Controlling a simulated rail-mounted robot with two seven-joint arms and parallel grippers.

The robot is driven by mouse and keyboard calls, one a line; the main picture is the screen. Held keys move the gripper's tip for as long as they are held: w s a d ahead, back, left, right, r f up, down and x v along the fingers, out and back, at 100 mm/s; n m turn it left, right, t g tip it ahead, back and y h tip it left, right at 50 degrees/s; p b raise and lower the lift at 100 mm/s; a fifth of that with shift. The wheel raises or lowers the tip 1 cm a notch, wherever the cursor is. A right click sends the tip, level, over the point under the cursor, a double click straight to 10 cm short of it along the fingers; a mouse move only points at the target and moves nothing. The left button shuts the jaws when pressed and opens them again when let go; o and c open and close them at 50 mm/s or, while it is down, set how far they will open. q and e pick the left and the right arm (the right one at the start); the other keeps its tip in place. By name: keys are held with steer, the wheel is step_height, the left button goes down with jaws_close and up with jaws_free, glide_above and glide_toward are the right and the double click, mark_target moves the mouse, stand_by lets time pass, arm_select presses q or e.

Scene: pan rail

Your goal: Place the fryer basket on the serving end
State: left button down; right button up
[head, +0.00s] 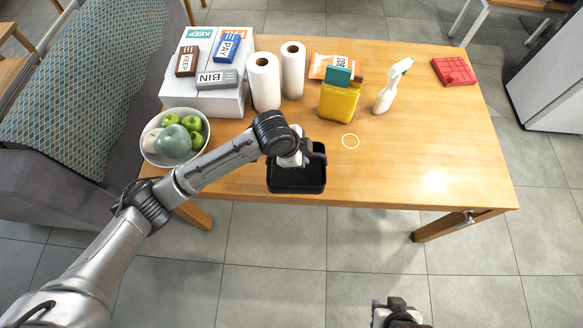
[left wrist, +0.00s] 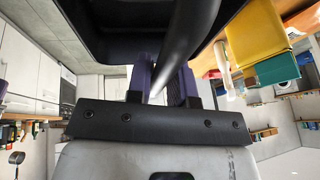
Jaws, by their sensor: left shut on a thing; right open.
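The fryer basket (head: 297,181) is a black open box, seen in the head view at the table's front edge, left of the middle. My left gripper (head: 303,160) is over it and shut on its handle. In the left wrist view the basket (left wrist: 95,35) fills the top, and its dark bar (left wrist: 184,45) runs between the fingers. Whether the basket touches the table is not clear. My right gripper (head: 398,312) is open and empty at the bottom, away from the table. No clearly marked serving end shows; a thin white ring (head: 350,134) lies on the wooden table (head: 420,165).
Two paper rolls (head: 264,82) stand behind the basket. A yellow container (head: 339,103) and a white spray bottle (head: 388,90) stand behind the ring. A red tray (head: 453,71) lies far right. The table's right front is clear.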

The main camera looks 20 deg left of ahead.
arm_select(q)
steer(key=shift+b+x, duration=0.4)
steer(key=shift+x, duration=0.85)
steer(key=w+a+f, duration=0.6)
steer(key=a+f, duration=0.3)
steer(key=f, duration=0.2)
steer(key=shift+a+b, duration=0.15)
steer(key=shift+b, duration=0.15)
arm_select(e)
steer(key=shift+f, duration=1.1)
arm_select(q)
steer(key=shift+f, duration=0.2)
arm_select(e)
steer(key=shift+f, duration=0.1)
arm_select(q)
steer(key=c, duration=1)
jaws_free()
steer(key=p+v, duration=0.1)
steer(key=v, duration=1.1)
steer(key=shift+w+a+r, duration=0.1)
steer(key=shift+w, duration=0.05)
arm_select(e)
steer(key=shift+r, duration=0.5)
